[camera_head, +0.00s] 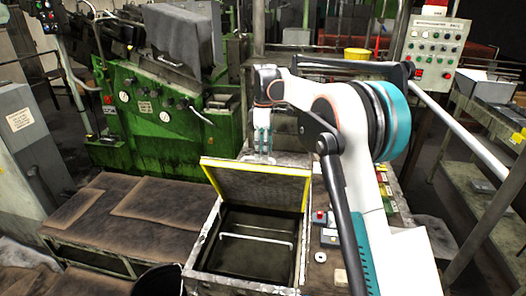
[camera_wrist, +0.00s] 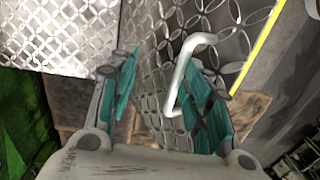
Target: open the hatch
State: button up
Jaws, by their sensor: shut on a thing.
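The hatch lid (camera_head: 258,185) is a dark plate with a yellow rim, raised and tilted up at the far side of its box, whose dark opening (camera_head: 250,258) shows below. In the wrist view the lid's diamond-pattern plate (camera_wrist: 228,45) carries a white bent handle (camera_wrist: 186,68). My gripper (camera_head: 262,148) is at the lid's upper edge, partly behind it. The handle lies close to the right finger. The exact contact is partly hidden.
A pale bar (camera_head: 255,238) crosses the opening inside the box. A green machine (camera_head: 150,115) stands behind on the left. A small control box (camera_head: 320,217) sits right of the opening. A brown-topped platform (camera_head: 110,215) lies left. A control panel (camera_head: 435,50) stands at the back right.

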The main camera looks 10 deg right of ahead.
notch_tip(320, 180, up, 11)
jog(key=shift+w, duration=0.25)
jog(key=shift+d, duration=0.1)
